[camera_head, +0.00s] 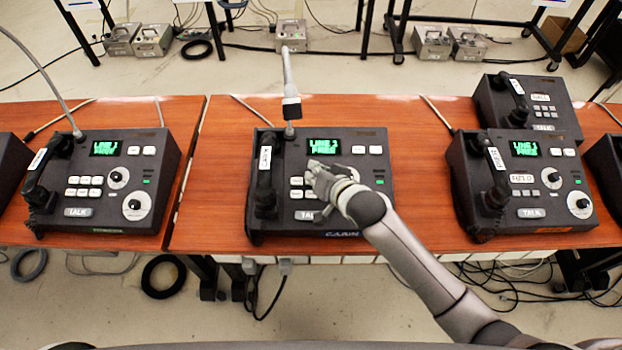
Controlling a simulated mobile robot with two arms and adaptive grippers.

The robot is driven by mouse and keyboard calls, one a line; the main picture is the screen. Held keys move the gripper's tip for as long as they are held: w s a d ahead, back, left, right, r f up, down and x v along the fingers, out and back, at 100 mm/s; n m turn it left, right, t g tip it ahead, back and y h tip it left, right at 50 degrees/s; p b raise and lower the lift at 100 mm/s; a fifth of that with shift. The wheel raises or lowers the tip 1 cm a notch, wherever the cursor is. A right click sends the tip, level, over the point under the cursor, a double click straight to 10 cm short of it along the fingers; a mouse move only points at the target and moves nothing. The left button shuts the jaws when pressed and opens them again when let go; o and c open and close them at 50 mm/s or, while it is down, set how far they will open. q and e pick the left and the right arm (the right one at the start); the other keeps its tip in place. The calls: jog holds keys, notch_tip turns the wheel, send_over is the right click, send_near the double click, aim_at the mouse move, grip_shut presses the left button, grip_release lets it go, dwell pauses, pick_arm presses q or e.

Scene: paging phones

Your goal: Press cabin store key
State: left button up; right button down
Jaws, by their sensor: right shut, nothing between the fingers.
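The middle paging phone (350,217) is a dark grey desk unit with a blue label on its front edge that seems to read CABIN. Its green display (324,147) appears to read a line number and FREE. Its white keys (296,181) are left of my gripper; their lettering is too small to read. My right gripper (316,174) is shut and empty, above the middle of this phone's key area, and hides some keys and part of the dials. I cannot tell whether its tips touch a key. My left gripper is out of view.
A handset (265,185) lies along the middle phone's left side, and a gooseneck microphone (289,85) rises behind. Similar phones stand at left (105,220) and right (535,213) on the wooden tables (418,150). Bare tabletop lies between them.

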jog(key=shift+f, duration=0.1)
dwell(0.5)
jog(key=shift+w+f, duration=0.1)
jog(key=shift+f, duration=0.25)
dwell(0.3)
jog(key=shift+r+p, duration=0.45)
jog(key=shift+p, duration=0.2)
notch_tip(320, 180, up, 6)
jog(key=s+p, duration=0.1)
jog(key=p, duration=0.6)
jog(key=shift+s, duration=0.4)
jog(key=shift+f, duration=0.1)
